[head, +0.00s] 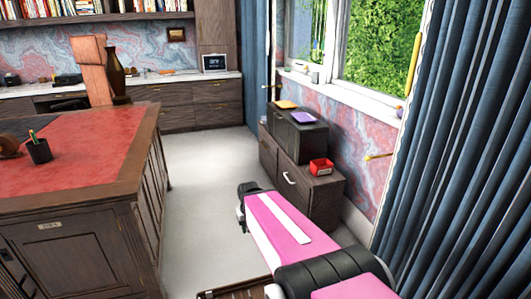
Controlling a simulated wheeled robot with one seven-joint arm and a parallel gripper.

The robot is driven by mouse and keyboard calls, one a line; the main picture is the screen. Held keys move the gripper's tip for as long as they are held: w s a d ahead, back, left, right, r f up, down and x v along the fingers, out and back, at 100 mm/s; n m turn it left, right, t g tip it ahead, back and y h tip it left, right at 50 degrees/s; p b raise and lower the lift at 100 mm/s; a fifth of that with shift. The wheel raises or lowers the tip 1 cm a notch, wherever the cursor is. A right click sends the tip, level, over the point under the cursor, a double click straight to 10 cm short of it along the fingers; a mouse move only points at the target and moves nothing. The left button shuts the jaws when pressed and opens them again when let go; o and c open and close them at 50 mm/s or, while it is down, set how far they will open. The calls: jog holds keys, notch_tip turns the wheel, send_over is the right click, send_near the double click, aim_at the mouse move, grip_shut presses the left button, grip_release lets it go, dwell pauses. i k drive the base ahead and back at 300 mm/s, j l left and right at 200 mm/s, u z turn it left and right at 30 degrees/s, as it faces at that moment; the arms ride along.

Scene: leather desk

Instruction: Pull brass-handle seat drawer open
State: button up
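No drawer that I can clearly name as the brass-handle seat drawer shows in the head view. A low dark wood cabinet (322,205) stands under the window, with a pale curved handle (289,179) on its front. Its front looks shut, and the handle's metal is hard to tell. My pink and black arm reaches in from the lower right. My gripper (243,207) is at its far end, over the pale floor, left of the cabinet and apart from it in the picture. Its fingers are too small and turned away to show whether they are open.
A red-topped wooden desk (92,165) fills the left, with a pen cup (39,150) on it. A red box (321,167) sits on the cabinet. Blue curtains (450,150) hang at right. A slatted brown edge (235,291) shows at the bottom. Pale floor (205,165) lies clear between.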

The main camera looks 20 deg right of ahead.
aim_at(275, 150)
jog(key=i+j, duration=0.1)
jog(key=i, duration=0.75)
jog(key=i+z, duration=0.1)
jog(key=i, duration=0.75)
jog(key=i+j, duration=0.2)
jog(key=i, duration=0.7)
jog(key=i+j+z, duration=0.1)
jog(key=i, duration=0.75)
jog(key=i+j, duration=0.25)
jog(key=i, duration=0.6)
jog(key=i+j+z, duration=0.1)
jog(key=i, duration=0.75)
jog(key=i+j, duration=0.35)
jog(key=i, duration=0.5)
jog(key=i+j+z, duration=0.15)
jog(key=i+j, duration=0.15)
jog(key=i, duration=0.55)
jog(key=i+j+z, duration=0.2)
jog(key=i+z, duration=0.1)
jog(key=z, duration=0.35)
jog(key=i+j+z, duration=0.1)
jog(key=z, duration=0.3)
jog(key=i+j+z, duration=0.1)
jog(key=z, duration=0.35)
jog(key=j+z, duration=0.15)
jog(key=z, duration=0.25)
jog(key=i+j+z, duration=0.1)
jog(key=z, duration=0.35)
jog(key=j+z, duration=0.25)
jog(key=z, duration=0.15)
